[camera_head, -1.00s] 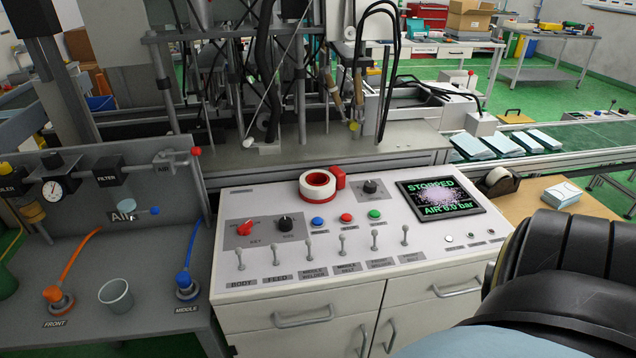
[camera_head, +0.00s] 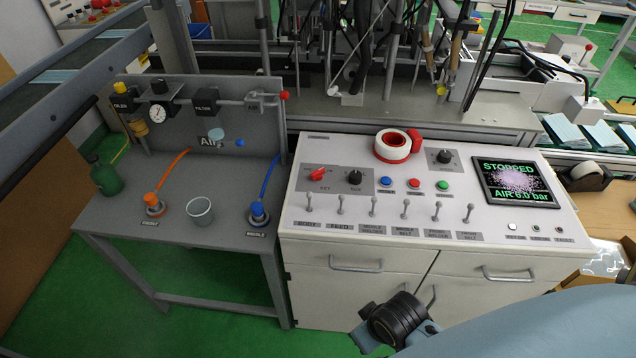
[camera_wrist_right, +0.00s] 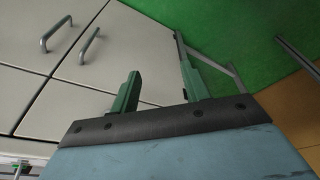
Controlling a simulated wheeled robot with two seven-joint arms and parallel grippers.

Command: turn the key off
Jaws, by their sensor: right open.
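The red key switch (camera_head: 317,174) sits at the left of the white control panel (camera_head: 340,232), on a grey plate with a black knob (camera_head: 354,177) beside it. The screen (camera_head: 518,181) reads STOPPED and AIR 6.0 bar. My right arm comes in from the lower right in the head view, with its dark wrist joint in front of the cabinet doors; its fingers are hidden there. In the right wrist view my right gripper (camera_wrist_right: 161,92) is open and empty, with two green fingers apart, near the cabinet front and above the green floor. My left gripper is not in view.
A red and white tape roll (camera_head: 393,147) lies at the panel's back. Toggle levers (camera_head: 372,206) stand along its front, behind which are coloured buttons (camera_head: 414,184). A grey table (camera_head: 110,222) on the left holds a cup (camera_head: 200,211), a green bottle (camera_head: 105,176) and air fittings.

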